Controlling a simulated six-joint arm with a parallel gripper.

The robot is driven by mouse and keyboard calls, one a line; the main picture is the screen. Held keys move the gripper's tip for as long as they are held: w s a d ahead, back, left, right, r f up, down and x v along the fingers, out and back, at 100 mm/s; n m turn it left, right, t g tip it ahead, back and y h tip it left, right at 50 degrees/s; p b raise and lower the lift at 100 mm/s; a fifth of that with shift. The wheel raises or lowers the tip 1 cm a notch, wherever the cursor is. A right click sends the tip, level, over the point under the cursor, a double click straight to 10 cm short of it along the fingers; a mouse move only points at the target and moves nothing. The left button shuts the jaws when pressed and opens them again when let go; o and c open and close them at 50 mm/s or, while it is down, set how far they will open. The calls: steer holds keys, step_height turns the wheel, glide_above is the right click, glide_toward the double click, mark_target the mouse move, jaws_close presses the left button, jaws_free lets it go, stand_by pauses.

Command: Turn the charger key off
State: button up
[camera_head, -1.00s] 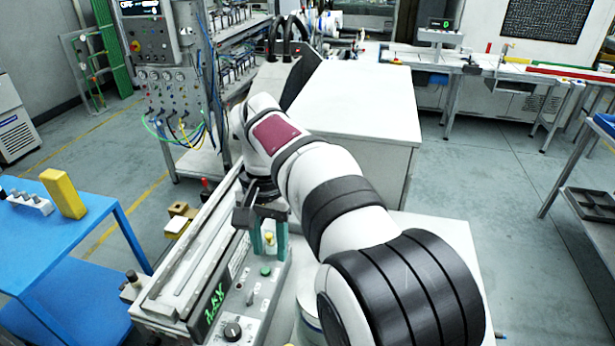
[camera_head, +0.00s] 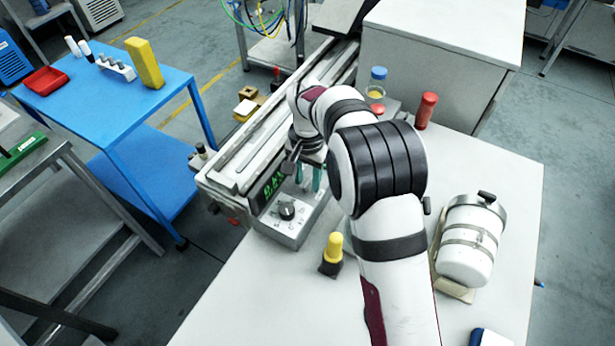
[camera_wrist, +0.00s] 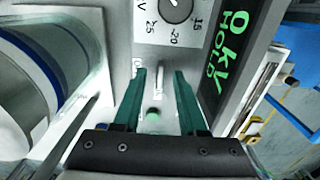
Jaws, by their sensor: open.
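The charger's control box (camera_head: 291,232) stands at the near end of the long rail unit, with a black dial (camera_head: 287,210) and a green-lit display (camera_head: 268,190) on it. In the wrist view the display (camera_wrist: 228,62) reads like "0kV HOLD". A small pale upright key lever (camera_wrist: 160,77) shows below the dial (camera_wrist: 176,8), between my fingertips. A green button (camera_wrist: 153,115) lies further down between the fingers. My gripper (camera_wrist: 160,72) is open, its green fingers one on each side of the key; contact cannot be told. In the head view my gripper (camera_head: 316,180) is just behind the dial.
A yellow-topped black bottle (camera_head: 332,254) stands near the box on the white table (camera_head: 265,318). A strapped white canister (camera_head: 470,240) is at right. A red cylinder (camera_head: 426,110) and a blue-capped jar (camera_head: 378,82) stand behind. A blue cart (camera_head: 115,85) is at left.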

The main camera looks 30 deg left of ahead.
jaws_close()
steer(key=shift+n, duration=0.3)
stand_by(0.3)
steer(key=n, duration=0.3)
steer(key=shift+n, duration=0.4)
steer(key=n, duration=0.4)
steer(key=shift+n, duration=0.3)
steer(key=n, duration=0.4)
steer(key=shift+n, duration=2.4)
